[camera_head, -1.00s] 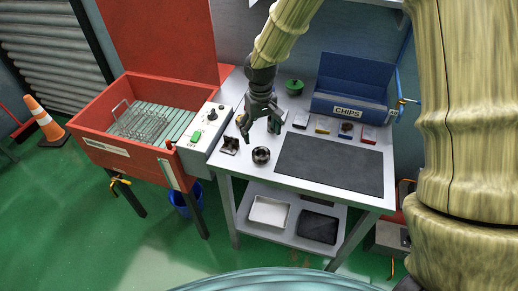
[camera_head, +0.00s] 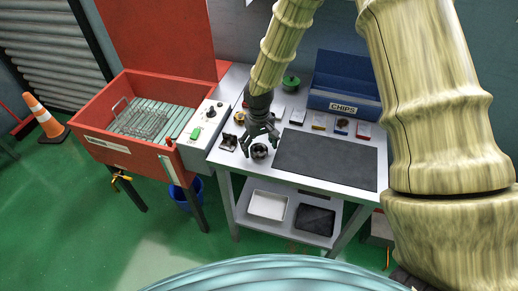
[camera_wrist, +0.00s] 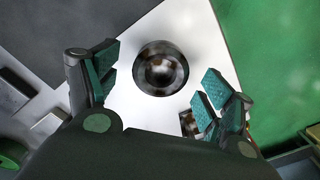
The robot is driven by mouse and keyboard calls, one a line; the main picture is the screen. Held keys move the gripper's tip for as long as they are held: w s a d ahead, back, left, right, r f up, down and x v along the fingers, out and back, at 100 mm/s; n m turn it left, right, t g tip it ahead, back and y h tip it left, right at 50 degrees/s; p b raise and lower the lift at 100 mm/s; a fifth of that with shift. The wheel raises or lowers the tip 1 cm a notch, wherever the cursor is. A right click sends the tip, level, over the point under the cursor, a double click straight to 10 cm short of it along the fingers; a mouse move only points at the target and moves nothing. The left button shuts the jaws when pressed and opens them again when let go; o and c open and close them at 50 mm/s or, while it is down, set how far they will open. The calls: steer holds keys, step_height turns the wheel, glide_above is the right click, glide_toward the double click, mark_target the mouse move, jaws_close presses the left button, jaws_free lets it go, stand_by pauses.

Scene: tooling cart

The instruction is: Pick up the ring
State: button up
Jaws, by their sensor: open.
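The ring (camera_head: 259,151) is a dark, shiny round piece on the pale cart top, left of the black mat. In the wrist view the ring (camera_wrist: 161,68) lies ahead of and between my fingers, with a dark rim and a brownish, reflective middle. My gripper (camera_head: 261,144) is open and points down at the ring. The ring looks apart from both fingers, though the exact height gap cannot be told.
A small dark block (camera_head: 229,142) stands just left of the ring. The black mat (camera_head: 325,160) lies to the right. Several small cards lie behind it, before the blue CHIPS bin (camera_head: 345,83). A red washer basin (camera_head: 125,150) adjoins at left. A green lidded pot (camera_head: 291,82) stands behind.

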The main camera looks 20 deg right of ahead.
steer(key=shift+f, duration=0.7)
steer(key=shift+c, duration=0.4)
steer(key=c, duration=1.2)
steer(key=shift+c, duration=0.2)
steer(key=shift+r, duration=0.15)
